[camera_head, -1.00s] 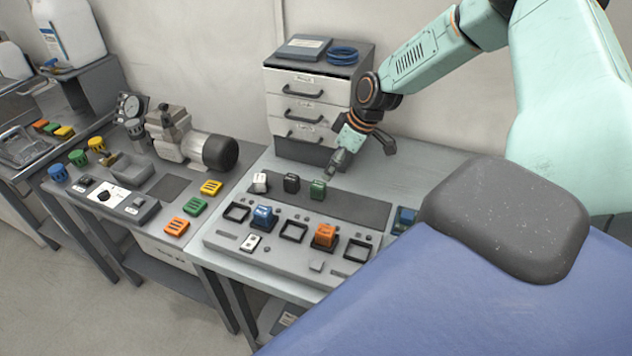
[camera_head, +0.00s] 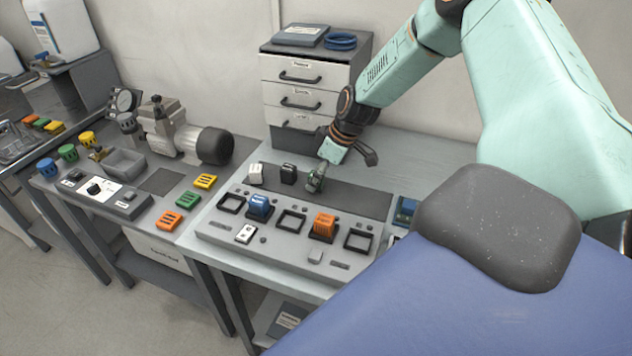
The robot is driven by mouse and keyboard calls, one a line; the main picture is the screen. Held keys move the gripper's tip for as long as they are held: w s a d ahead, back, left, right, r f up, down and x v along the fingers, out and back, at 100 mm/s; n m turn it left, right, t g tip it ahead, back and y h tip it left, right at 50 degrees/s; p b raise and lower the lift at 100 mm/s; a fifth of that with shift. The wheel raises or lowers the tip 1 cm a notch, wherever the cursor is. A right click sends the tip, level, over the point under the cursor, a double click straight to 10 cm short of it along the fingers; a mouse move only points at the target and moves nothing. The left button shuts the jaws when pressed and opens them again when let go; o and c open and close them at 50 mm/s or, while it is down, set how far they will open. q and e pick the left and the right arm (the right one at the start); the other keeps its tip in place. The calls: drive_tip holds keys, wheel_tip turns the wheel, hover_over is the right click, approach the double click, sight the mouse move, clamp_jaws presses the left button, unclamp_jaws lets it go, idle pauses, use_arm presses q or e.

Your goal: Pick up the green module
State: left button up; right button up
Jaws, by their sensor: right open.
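The green module (camera_head: 313,184) is a small block on the dark strip at the back of the grey panel, right of a black module (camera_head: 288,174) and a white module (camera_head: 255,174). My right gripper (camera_head: 318,175) comes down from the upper right. My left gripper is out of view.
The panel (camera_head: 215,237) has square sockets, with a blue module (camera_head: 260,207) and an orange module (camera_head: 324,224) seated in two. A drawer unit (camera_head: 302,95) stands behind. A compressor (camera_head: 180,135) and coloured blocks lie on the left bench. The bench right of the drawers is clear.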

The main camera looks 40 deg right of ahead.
drive_tip(key=shift+d, duration=0.15)
drive_tip(key=shift+c, duration=0.2)
drive_tip(key=shift+s, duration=0.15)
drive_tip(key=shift+c, duration=0.7)
drive_tip(key=shift+a+r, duration=0.15)
drive_tip(key=shift+a, duration=0.2)
drive_tip(key=c, duration=0.5)
drive_tip(key=shift+d, duration=0.25)
clamp_jaws()
drive_tip(key=shift+a, duration=0.1)
